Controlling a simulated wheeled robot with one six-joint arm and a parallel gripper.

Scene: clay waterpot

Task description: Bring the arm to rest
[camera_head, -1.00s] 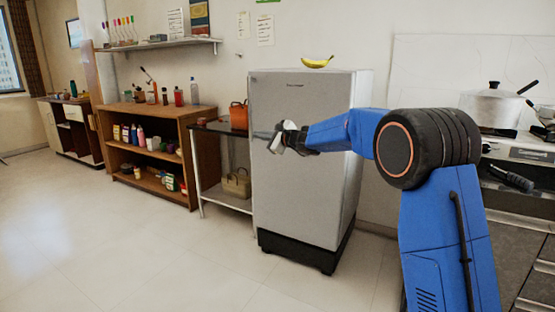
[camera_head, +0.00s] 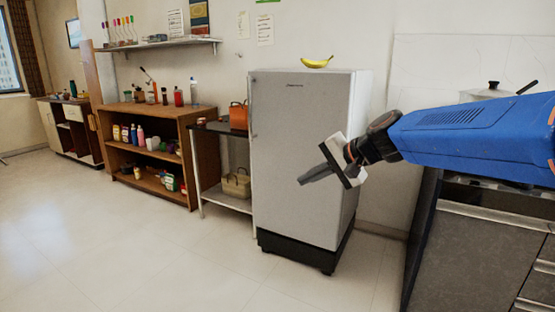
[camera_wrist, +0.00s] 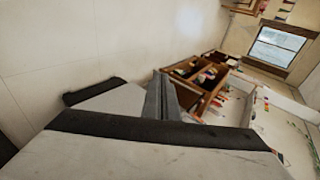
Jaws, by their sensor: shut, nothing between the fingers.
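My gripper (camera_head: 316,176) is in front of the right part of the white fridge in the head view, pointing left and slightly down. Its fingers are shut together with nothing between them. My blue arm reaches in from the right edge of that view. In the wrist view the closed fingers (camera_wrist: 166,97) stand at the middle, pointing up, with no object at them. I cannot tell how far the gripper is from the fridge.
The fridge (camera_head: 290,150) has a banana (camera_head: 317,62) on top. A small table with an orange pot (camera_head: 239,115) and a wooden shelf (camera_head: 150,165) stand left of it. A counter (camera_head: 475,255) with a pot (camera_head: 489,92) is at right. The left floor is clear.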

